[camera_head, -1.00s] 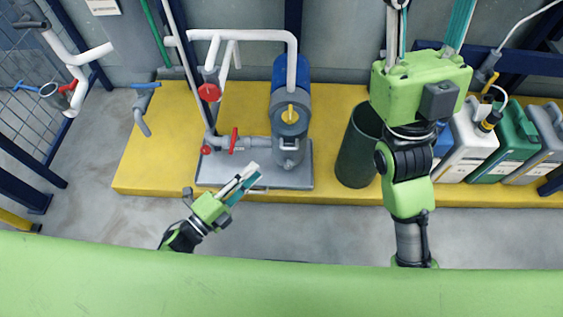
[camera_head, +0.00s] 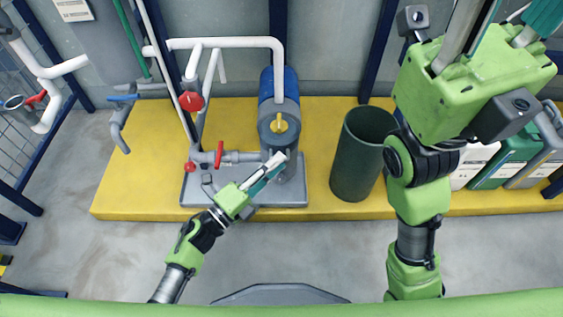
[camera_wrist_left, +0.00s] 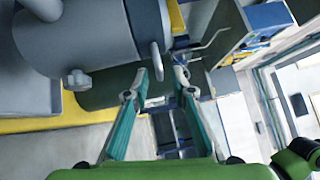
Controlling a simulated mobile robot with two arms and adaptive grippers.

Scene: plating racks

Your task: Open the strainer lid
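In the left wrist view, a large grey cylindrical body, likely the strainer (camera_wrist_left: 75,38), fills the upper left. My left gripper (camera_head: 277,162) is at the strainer's front, below the lid in the picture. In the left wrist view my left gripper (camera_wrist_left: 161,77) is open and empty, its fingertips apart. My right gripper (camera_head: 500,30) is raised at the upper right; its fingertips are cut off by the frame.
A dark green bin (camera_head: 358,165) stands right of the strainer on the yellow platform (camera_head: 135,175). White pipes (camera_head: 235,43) and red valve handles (camera_head: 191,101) are left of and behind the strainer. Canisters (camera_head: 510,160) stand at the right, partly hidden by my right arm.

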